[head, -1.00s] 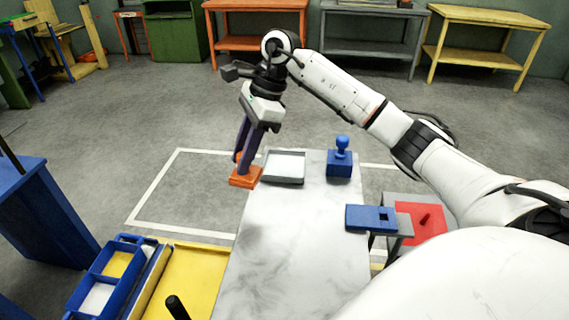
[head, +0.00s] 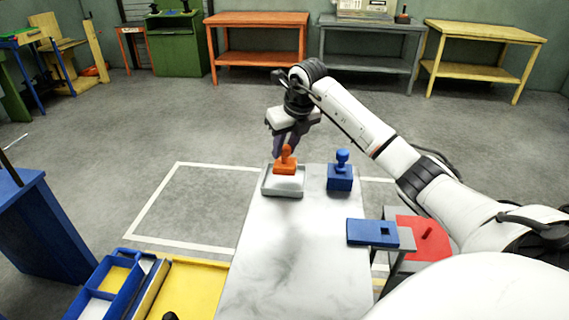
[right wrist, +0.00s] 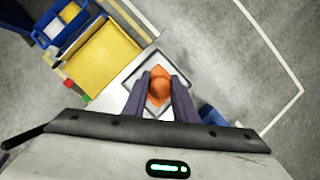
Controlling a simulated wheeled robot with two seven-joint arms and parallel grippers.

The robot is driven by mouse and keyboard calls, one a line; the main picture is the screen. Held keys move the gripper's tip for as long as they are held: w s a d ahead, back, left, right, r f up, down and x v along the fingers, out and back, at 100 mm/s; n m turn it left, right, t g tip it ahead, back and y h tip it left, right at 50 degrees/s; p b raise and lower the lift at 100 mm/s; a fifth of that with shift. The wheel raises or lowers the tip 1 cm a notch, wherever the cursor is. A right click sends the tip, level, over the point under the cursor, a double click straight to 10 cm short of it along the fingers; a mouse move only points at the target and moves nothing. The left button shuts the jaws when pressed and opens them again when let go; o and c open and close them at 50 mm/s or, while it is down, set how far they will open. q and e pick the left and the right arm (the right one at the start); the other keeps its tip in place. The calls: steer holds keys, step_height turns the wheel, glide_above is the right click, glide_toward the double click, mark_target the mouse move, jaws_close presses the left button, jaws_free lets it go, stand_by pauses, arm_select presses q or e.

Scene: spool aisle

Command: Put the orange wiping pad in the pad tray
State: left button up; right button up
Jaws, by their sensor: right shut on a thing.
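The orange wiping pad (head: 286,167) has a round knob on top and is over the grey-rimmed pad tray (head: 284,192) at the far end of the marble table. My right gripper (head: 287,146) is shut on the pad's knob from above. In the right wrist view, the pad (right wrist: 159,88) sits between the two fingers, with the tray rim (right wrist: 128,86) around it. The pad appears just above the tray's pale floor; I cannot tell whether it touches. My left gripper is not in view.
A blue knobbed block (head: 341,177) stands on the table right of the tray. A blue slotted plate (head: 372,232) lies at the table's right edge. A blue divided bin (head: 104,287) and a yellow tray (head: 197,285) are at the lower left. The marble middle (head: 290,250) is clear.

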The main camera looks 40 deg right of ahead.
mark_target(286, 156)
steer(key=shift+f, duration=2.1)
steer(key=o, duration=1)
steer(key=shift+f, duration=0.15)
steer(key=v, duration=1.2)
steer(key=shift+s, duration=0.1)
